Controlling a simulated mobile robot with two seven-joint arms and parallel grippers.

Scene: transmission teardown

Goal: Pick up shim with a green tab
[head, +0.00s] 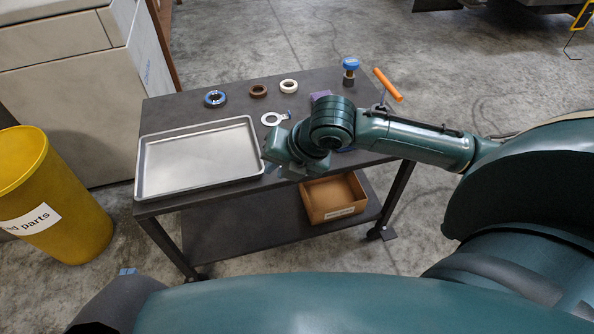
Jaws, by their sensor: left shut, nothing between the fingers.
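My right arm reaches in from the right over the table. My right gripper (272,152) is near the tray's right end, in front of the ring and apart from it in the picture. Its fingers are hidden or too small to read. The tabletop under my right arm is hidden.
An empty metal tray (198,160) covers the table's left front. A blue ring (215,98), brown ring (258,91) and white ring (289,86) lie behind. A blue-topped part (351,67) and orange-handled tool (387,84) are at right. A yellow bin (60,195) stands left.

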